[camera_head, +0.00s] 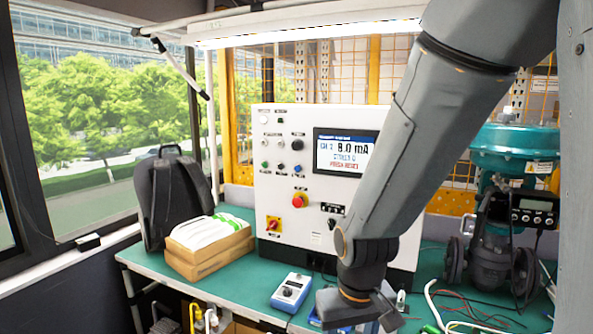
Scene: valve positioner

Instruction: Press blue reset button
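A white control panel (283,222) stands upright on the green bench. Small buttons and knobs sit in rows on its upper left. One small button in the lower row looks blue (281,168); its label is too small to read. The panel's screen (345,153) shows "8.0 mA", with a red line below that seems to read "PRESS RESET". My gripper (345,308) hangs low in front of the panel, over the front part of the bench, below and to the right of the button and apart from it. Its fingers are not clear enough to tell open from shut.
My arm covers the panel's right side. A blue-white handheld device (291,291), box of papers (208,245) and backpack (172,195) stand left; a teal valve (513,150) right.

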